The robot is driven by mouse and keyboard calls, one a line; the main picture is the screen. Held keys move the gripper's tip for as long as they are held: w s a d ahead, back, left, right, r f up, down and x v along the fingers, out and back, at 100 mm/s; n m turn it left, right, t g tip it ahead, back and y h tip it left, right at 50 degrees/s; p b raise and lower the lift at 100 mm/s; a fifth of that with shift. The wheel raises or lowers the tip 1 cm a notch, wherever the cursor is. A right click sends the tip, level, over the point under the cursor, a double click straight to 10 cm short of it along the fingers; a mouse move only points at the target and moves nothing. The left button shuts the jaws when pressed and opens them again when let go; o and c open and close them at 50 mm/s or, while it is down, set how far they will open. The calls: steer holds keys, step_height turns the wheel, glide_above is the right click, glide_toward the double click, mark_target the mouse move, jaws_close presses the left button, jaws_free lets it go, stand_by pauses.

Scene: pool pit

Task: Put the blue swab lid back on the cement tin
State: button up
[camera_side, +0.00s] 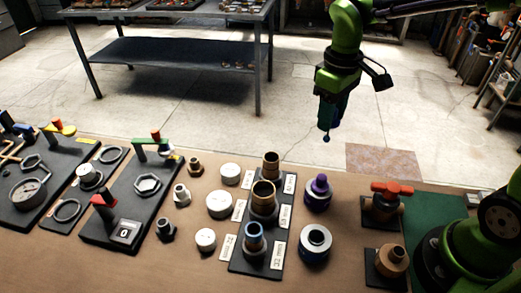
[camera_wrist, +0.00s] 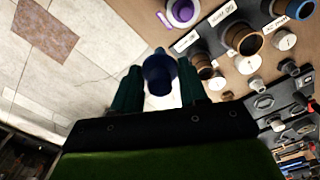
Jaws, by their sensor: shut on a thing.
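My gripper (camera_side: 325,112) is shut on the blue swab lid and holds it up in the air, over the far side of the bench. In the wrist view, the blue lid (camera_wrist: 158,72) is between the two fingers of my gripper (camera_wrist: 160,88).
Left of the tins is a dark stand with several upright pipe pieces (camera_side: 263,198) and white labels. An orange-handled valve (camera_side: 388,196) and a brown fitting (camera_side: 392,259) stand to the right. White caps (camera_side: 219,204) and boards of fittings fill the left side.

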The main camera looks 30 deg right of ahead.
steer(key=s+a+n, duration=0.7)
steer(key=s+a, duration=0.1)
steer(key=a, duration=0.2)
steer(key=s+a+f+n, duration=0.3)
steer(key=s+f+n, duration=0.2)
steer(key=f+n, duration=0.2)
steer(key=shift+s+f+n, duration=0.15)
steer(key=shift+f+n, duration=0.15)
steer(key=shift+n, duration=0.4)
steer(key=shift+f, duration=0.1)
stand_by(0.4)
steer(key=shift+f, duration=0.75)
steer(key=shift+f, duration=0.35)
steer(key=shift+f, duration=0.8)
steer(key=shift+f, duration=0.15)
steer(key=shift+f, duration=0.75)
